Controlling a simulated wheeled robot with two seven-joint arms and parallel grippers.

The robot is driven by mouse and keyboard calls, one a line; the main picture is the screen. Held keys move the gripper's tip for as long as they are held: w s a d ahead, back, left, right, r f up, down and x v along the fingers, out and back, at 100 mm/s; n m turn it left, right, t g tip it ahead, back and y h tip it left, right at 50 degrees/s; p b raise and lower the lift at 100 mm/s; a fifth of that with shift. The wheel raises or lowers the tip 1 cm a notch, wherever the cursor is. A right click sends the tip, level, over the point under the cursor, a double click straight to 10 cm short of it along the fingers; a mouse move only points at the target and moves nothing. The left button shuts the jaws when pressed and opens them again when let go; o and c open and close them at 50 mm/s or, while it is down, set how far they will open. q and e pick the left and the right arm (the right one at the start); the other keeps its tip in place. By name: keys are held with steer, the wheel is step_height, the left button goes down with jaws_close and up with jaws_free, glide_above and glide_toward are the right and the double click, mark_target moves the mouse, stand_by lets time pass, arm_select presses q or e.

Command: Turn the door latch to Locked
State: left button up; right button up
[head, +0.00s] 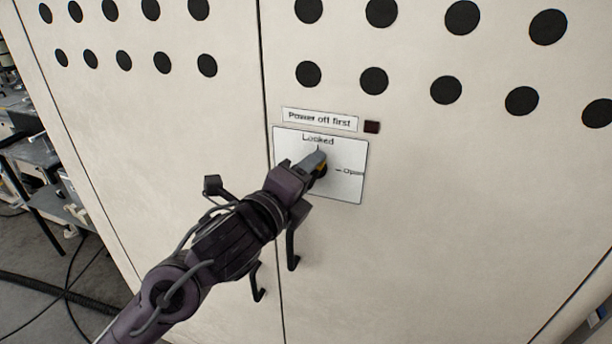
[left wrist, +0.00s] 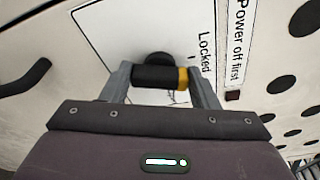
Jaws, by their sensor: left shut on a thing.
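The door latch is a dark bar with a yellow end (head: 321,168) on a white plate (head: 347,188) marked "Locked" at the top and "Open" at the right. My left gripper (head: 316,172) is shut on the latch and hides most of it in the head view. In the left wrist view the latch (left wrist: 158,76) lies between the two fingertips, one at each end. Its yellow end points toward the word "Locked" (left wrist: 204,54). My right gripper is not in view.
A "Power off first" label (head: 320,119) and a small dark red square (head: 372,127) sit above the plate. Dark door handles (head: 292,247) stick out below, close to my left arm. Shelving and cables (head: 45,185) are at the far left.

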arm_select(q)
steer(key=n+b, duration=0.1)
steer(key=n, duration=0.3)
steer(key=shift+f+t, duration=0.2)
steer(key=shift+t, duration=0.2)
steer(key=o, duration=1.5)
steer(key=b+v, duration=0.1)
steer(key=v, duration=0.5)
steer(key=shift+s+d, duration=0.2)
steer(key=shift+d, duration=0.2)
